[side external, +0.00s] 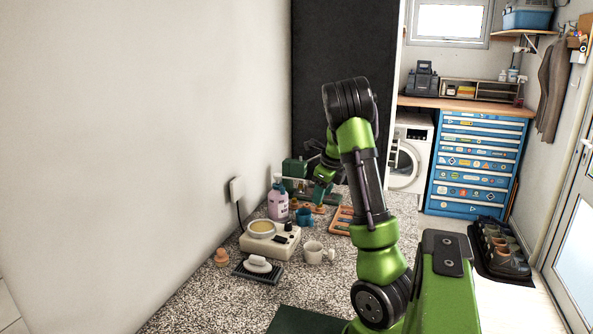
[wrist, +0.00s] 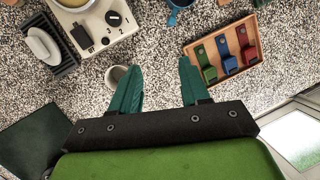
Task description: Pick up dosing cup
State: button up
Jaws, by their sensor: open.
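A small blue cup with a handle (wrist: 181,9) shows at the top of the wrist view, partly cut off; it also shows in the side external view (side external: 303,216). A pale mug (side external: 313,252) stands nearer the front and appears beside my left finger in the wrist view (wrist: 115,75), partly hidden. No label shows which vessel is the dosing cup. My gripper (wrist: 160,65) is open, with nothing between its two teal fingers but speckled worktop below. In the side external view my gripper (side external: 319,196) hangs above the worktop near the wooden tray.
A wooden tray (wrist: 190,48) holds green, blue and red pieces at the right. A white appliance with a dial (side external: 285,243), a lilac bottle (side external: 278,205) and a white soap (side external: 257,262) on a dark dish stand near the wall.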

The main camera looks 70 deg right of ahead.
jog(key=d+r+m, duration=0.2)
jog(key=m, duration=0.4)
send_near(311, 218)
jog(key=shift+h, duration=0.3)
jog(key=x, duration=0.4)
jog(key=shift+s+a+f, duration=0.2)
jog(key=shift+s+f, duration=0.1)
jog(key=shift+f, duration=0.2)
jog(key=shift+w+x, duration=0.2)
jog(key=shift+x, duration=1.15)
jog(key=shift+w+x, duration=0.25)
jog(key=shift+x, duration=1.1)
jog(key=shift+r, duration=0.1)
jog(key=shift+c, duration=0.2)
grip_shut()
